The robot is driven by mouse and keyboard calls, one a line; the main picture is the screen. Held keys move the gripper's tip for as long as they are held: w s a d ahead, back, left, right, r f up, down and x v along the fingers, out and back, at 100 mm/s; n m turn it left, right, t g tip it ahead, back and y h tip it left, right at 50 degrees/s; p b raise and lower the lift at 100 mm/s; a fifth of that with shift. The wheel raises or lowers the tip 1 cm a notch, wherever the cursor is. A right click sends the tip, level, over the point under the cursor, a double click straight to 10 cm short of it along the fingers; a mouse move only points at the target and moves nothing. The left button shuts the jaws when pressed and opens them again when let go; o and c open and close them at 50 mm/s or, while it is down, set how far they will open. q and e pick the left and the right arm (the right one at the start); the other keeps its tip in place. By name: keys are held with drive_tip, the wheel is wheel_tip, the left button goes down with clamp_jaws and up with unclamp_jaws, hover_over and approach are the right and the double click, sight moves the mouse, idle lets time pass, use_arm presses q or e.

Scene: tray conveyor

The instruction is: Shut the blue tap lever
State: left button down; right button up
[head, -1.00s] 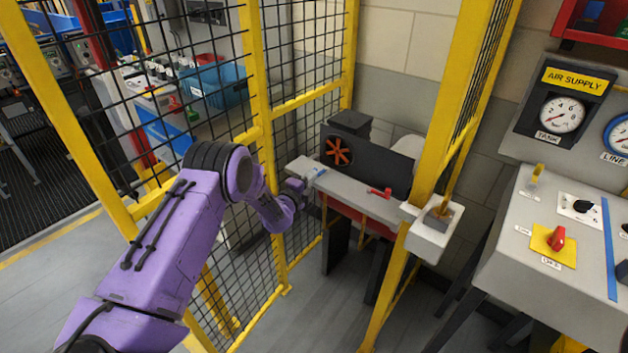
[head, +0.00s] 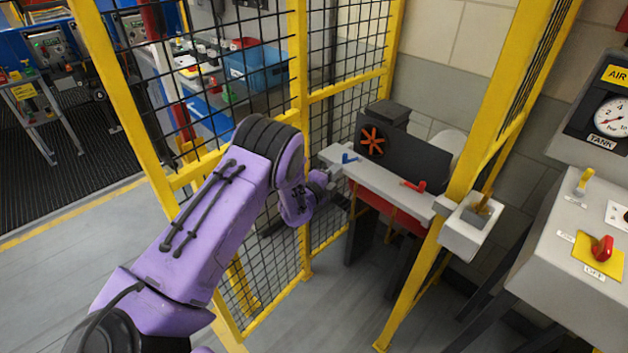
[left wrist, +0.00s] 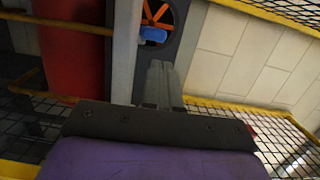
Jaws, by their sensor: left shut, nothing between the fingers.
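The blue tap lever (head: 349,158) sits near the left end of the grey ledge, just right of my left gripper in the head view. In the left wrist view the blue lever (left wrist: 153,34) shows beyond the fingertips, in front of an orange-spoked wheel. My left gripper (head: 331,172) is shut and empty, close to the ledge's left end; its closed fingers (left wrist: 160,72) point toward the lever. A gap seems to show between fingertips and lever, though contact is hard to judge. The red tap lever (head: 414,186) is farther right on the ledge. My right gripper is out of view.
The grey ledge (head: 391,187) runs in front of a dark machine with an orange handwheel (head: 372,141). A yellow fence post (head: 301,60) with mesh stands beside my left arm. Another yellow post (head: 480,120) stands right of the ledge. A control box (head: 560,255) is farther right.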

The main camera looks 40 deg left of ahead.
use_arm(q)
drive_tip(key=s+a+b, duration=0.1)
drive_tip(key=s, duration=0.7)
drive_tip(key=shift+a+b, duration=0.25)
drive_tip(key=shift+b, duration=0.05)
drive_tip(key=s+d+f+n+g+y, duration=0.3)
drive_tip(key=s+f+n+g, duration=0.3)
drive_tip(key=s+f+n, duration=0.65)
drive_tip(key=s+d+f+n+g, duration=0.2)
drive_tip(key=s+f+n+g, duration=0.1)
drive_tip(key=s, duration=0.5)
drive_tip(key=s+d+f+n+g, duration=0.1)
drive_tip(key=s+f+n, duration=0.3)
drive_tip(key=s, duration=0.5)
drive_tip(key=s+d+f+n+g, duration=0.2)
drive_tip(key=s+f+n+g, duration=0.1)
drive_tip(key=s, duration=0.5)
drive_tip(key=shift+s+d+f+n+g, duration=0.2)
drive_tip(key=shift+d+f+n+g, duration=0.15)
drive_tip(key=shift+n+g, duration=0.6)
